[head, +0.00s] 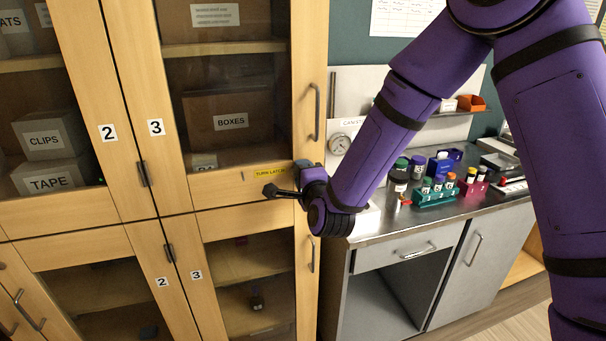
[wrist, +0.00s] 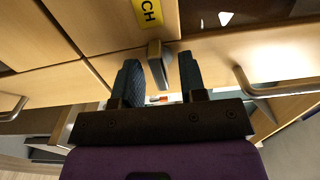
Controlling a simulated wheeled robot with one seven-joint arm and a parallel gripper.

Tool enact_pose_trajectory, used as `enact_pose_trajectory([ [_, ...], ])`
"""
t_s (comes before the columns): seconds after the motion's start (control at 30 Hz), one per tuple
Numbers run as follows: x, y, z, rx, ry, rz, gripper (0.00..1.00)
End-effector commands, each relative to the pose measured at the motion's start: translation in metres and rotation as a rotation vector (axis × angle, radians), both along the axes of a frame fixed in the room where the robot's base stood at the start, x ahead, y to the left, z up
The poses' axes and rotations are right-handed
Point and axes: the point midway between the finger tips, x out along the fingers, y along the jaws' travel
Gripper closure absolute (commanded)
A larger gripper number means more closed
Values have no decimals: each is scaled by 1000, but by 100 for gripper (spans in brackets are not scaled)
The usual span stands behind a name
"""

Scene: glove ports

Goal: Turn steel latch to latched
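The steel latch (wrist: 156,66) is a short grey tab on a round hub, set on the wooden cabinet frame beside a yellow label (wrist: 148,14). In the wrist view my gripper (wrist: 159,64) is open, with one dark finger on each side of the latch. The tab stands close to upright in that picture, slightly tilted. In the head view my gripper (head: 303,168) is at the right end of the yellow label (head: 270,172), and the latch is hidden behind it.
A door handle (wrist: 262,90) sticks out right of my gripper; it also shows above it in the head view (head: 317,112). Door 3 (head: 230,95) is glazed, with boxes behind it. A steel counter (head: 440,216) with racks and jars stands to the right.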

Motion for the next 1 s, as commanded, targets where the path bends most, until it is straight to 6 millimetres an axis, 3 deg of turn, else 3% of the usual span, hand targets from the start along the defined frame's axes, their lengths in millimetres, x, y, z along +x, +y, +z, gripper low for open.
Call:
enact_pose_trajectory([
  [0.17, -18, -5, 0, -2, 2, 1, 62],
  [0.6, -90, -26, 0, -1, 1, 1, 62],
  [1.0, -103, -30, 0, 1, 1, 0, 62],
])
